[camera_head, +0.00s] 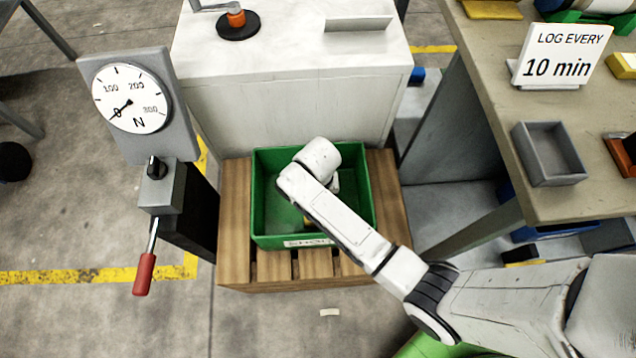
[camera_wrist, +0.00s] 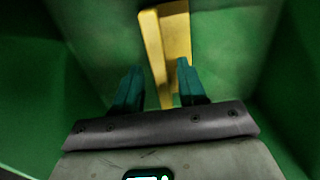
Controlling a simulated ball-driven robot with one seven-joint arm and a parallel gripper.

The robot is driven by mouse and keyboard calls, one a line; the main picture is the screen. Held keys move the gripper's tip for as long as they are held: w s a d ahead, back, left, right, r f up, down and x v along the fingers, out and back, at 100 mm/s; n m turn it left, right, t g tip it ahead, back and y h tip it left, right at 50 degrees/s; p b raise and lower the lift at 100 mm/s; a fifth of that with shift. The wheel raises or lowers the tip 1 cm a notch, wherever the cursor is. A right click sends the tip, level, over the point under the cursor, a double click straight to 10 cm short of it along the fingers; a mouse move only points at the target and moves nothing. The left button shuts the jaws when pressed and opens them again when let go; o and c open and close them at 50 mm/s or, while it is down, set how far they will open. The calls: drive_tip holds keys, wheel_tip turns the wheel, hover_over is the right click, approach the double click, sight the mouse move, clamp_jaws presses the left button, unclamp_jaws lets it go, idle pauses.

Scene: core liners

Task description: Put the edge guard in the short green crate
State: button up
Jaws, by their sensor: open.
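The short green crate (camera_head: 264,215) stands on a wooden pallet, with a white label on its front wall. My arm reaches down into it and hides much of its inside. In the wrist view the green walls (camera_wrist: 285,100) of the crate surround my gripper (camera_wrist: 155,78). The gripper's two fingers are open and apart. A yellow angled piece, the edge guard (camera_wrist: 175,38), lies in the crate just beyond and between the fingertips. In the head view only a small yellow bit of the edge guard (camera_head: 307,221) shows beside my arm.
The wooden pallet (camera_head: 236,215) carries the crate in front of a white cabinet (camera_head: 290,95). A force gauge (camera_head: 132,98) on a post with a red-handled lever stands at left. A workbench (camera_head: 500,130) with a grey tray (camera_head: 548,153) and a sign stands at right.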

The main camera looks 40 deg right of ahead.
wheel_tip(320, 180, up, 12)
drive_tip(key=p, duration=0.3)
drive_tip(key=s+d+r+n, duration=0.2)
drive_tip(key=s+n, duration=0.1)
drive_tip(key=s, duration=0.5)
drive_tip(key=s+d+r+n+t, duration=0.1)
drive_tip(key=s+d+r+n, duration=0.2)
drive_tip(key=s, duration=0.6)
drive_tip(key=shift+s+n, duration=0.2)
drive_tip(key=shift+n, duration=0.2)
drive_tip(key=shift+d+f, duration=0.1)
